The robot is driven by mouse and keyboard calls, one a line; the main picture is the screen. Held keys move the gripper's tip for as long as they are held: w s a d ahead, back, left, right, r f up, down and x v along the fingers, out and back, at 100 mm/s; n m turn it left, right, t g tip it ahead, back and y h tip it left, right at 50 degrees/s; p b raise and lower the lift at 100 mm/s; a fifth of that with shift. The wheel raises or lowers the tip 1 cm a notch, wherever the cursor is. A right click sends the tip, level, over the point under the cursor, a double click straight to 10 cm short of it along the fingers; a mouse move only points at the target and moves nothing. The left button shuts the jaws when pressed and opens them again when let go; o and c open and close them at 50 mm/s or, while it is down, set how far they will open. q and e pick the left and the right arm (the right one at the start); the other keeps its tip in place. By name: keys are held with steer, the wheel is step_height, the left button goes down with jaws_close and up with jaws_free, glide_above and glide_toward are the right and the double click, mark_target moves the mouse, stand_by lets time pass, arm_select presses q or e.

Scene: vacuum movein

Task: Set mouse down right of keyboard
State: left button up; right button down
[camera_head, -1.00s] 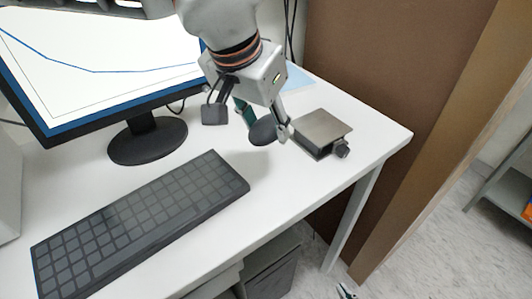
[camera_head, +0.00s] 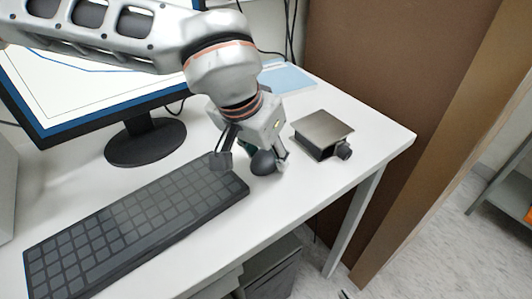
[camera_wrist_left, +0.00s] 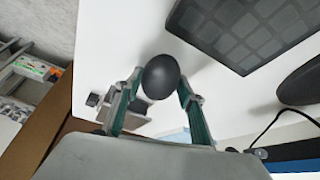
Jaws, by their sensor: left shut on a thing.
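The dark, rounded mouse (camera_head: 263,162) is held between the fingers of my left gripper (camera_head: 256,158), low over the white desk just right of the keyboard's right end. I cannot tell whether it touches the desk. In the left wrist view the mouse (camera_wrist_left: 161,77) sits between the two green-sided fingertips (camera_wrist_left: 160,85). The dark grey keyboard (camera_head: 130,225) lies at an angle on the desk at the left; its right end also shows in the left wrist view (camera_wrist_left: 240,32). My right gripper is not in view.
A grey metal box-like device (camera_head: 322,134) with a dark knob stands right of the mouse. The monitor stand (camera_head: 146,143) is behind the keyboard. A light blue sheet (camera_head: 286,78) lies at the back. The white desk (camera_head: 345,185) is clear toward its front right edge.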

arm_select(q)
steer(key=o, duration=1.1)
steer(key=shift+f, duration=0.1)
steer(key=shift+o, duration=0.2)
steer(key=shift+s+r, duration=0.1)
steer(key=shift+r, duration=0.4)
steer(key=p+v, duration=0.2)
steer(key=v, duration=0.9)
steer(key=shift+r, duration=0.15)
arm_select(e)
steer(key=shift+s+a+r, duration=0.25)
steer(key=shift+s+r, duration=0.1)
steer(key=shift+r, duration=0.1)
arm_select(q)
steer(key=shift+s+a, duration=0.1)
steer(key=shift+a, duration=0.05)
arm_select(e)
steer(key=shift+w+r, duration=0.15)
steer(key=shift+w, duration=0.05)
